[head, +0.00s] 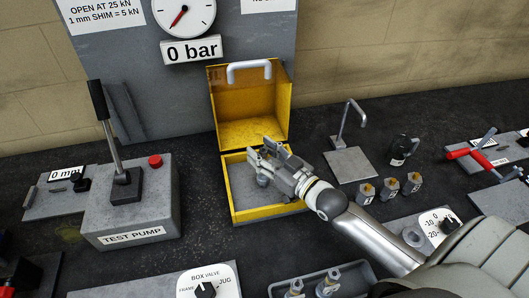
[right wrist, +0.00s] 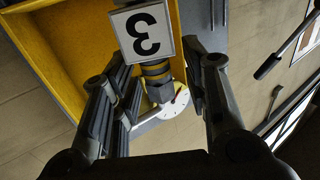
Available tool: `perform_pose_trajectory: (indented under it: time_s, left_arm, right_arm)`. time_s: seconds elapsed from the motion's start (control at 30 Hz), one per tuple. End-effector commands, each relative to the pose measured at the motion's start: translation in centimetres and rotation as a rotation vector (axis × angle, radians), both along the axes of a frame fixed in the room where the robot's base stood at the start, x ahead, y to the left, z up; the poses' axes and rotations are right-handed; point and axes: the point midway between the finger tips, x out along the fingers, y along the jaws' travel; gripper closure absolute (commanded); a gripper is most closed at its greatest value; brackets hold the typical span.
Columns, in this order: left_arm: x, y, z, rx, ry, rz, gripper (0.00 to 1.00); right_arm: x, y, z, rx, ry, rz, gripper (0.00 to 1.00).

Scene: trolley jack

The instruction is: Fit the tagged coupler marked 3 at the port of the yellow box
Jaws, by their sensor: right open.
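The yellow box (head: 266,211) stands open at the middle of the bench, its lid raised at the back. My right gripper (head: 262,151) reaches over the box from the right, its fingers open. In the right wrist view, a coupler (right wrist: 160,88) with a grey body and yellow bands lies between the two spread fingers, with a gap on at least the right side. Its white tag (right wrist: 143,32) reads 3, upside down. The box's yellow wall (right wrist: 45,50) is behind it. I cannot tell whether the coupler sits on the port. My left gripper is not in view.
A test pump (head: 130,205) with an upright lever stands left of the box. Several small grey blocks with brass tops (head: 391,187) stand to the right. A tray (head: 275,291) with two fittings is at the front. The gauge (head: 184,15) reads 0 bar.

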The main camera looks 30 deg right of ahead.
Motion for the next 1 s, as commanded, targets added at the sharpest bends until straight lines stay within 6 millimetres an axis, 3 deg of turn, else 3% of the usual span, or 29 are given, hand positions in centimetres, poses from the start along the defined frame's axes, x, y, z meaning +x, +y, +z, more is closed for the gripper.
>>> perform_pose_trajectory:
  time_s: [0.17, 0.7, 1.0]
  left_arm:
    - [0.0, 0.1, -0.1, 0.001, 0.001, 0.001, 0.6]
    - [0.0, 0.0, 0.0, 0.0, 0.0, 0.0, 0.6]
    - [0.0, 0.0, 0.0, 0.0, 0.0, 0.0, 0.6]
  right_arm:
    - [-0.9, -0.2, -0.7, 0.0, 0.016, 0.0, 0.58]
    - [-8.8, -2.4, -0.3, -0.001, 0.007, 0.0, 0.58]
    - [-11.4, -3.1, -0.1, -0.001, 0.002, 0.0, 0.58]
